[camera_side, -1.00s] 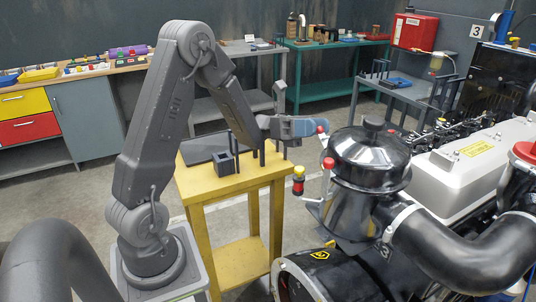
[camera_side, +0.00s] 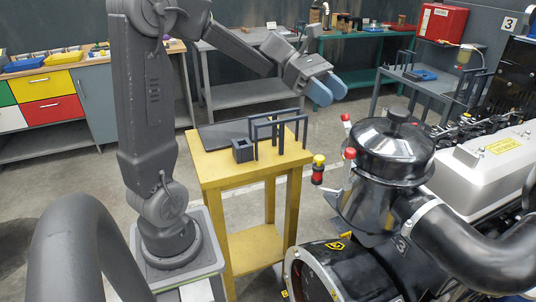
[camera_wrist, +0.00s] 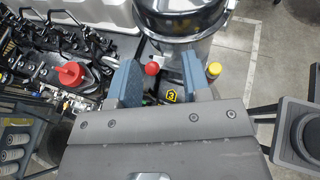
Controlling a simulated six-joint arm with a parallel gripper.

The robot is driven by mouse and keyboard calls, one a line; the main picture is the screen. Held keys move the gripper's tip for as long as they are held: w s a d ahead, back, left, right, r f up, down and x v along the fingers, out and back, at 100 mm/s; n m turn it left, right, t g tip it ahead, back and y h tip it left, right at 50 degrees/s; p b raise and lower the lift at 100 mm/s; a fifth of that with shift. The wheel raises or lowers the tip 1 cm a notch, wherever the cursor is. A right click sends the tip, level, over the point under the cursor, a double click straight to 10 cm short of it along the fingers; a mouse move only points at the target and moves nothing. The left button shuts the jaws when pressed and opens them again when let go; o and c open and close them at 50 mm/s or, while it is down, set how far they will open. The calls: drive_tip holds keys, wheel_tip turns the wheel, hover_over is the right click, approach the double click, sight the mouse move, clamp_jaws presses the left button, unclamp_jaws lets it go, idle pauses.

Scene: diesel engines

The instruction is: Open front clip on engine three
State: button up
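A black air cleaner canister (camera_side: 392,150) with a domed lid stands on the engine. Two red-tipped clip levers, an upper one (camera_side: 346,117) and a lower one (camera_side: 349,153), stick up at its left side. My gripper (camera_side: 328,90) is above and left of them, blue fingers tilted down, apart from the canister. In the wrist view my gripper (camera_wrist: 160,72) is open and empty. One red ball tip (camera_wrist: 152,68) shows between the fingers, beyond them; I cannot tell which clip it belongs to. A yellow label with a 3 (camera_wrist: 172,95) shows below it.
A yellow stand (camera_side: 220,165) holds a dark frame and small box. A black intake pipe (camera_side: 470,245) curves right. The air above the canister is clear.

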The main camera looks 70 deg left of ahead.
drive_tip(key=v, duration=0.8)
drive_tip(key=s+d+f+m+y, duration=0.4)
drive_tip(key=s+d+m+y, duration=0.2)
drive_tip(key=m, duration=0.5)
drive_tip(key=s+d+f+m+y, duration=0.5)
drive_tip(key=s+d+m, duration=0.3)
drive_tip(key=m, duration=0.3)
drive_tip(key=shift+s+d+f+y, duration=0.15)
drive_tip(key=shift+d+f+y, duration=0.2)
drive_tip(key=shift+y, duration=0.35)
drive_tip(key=shift+r, duration=0.1)
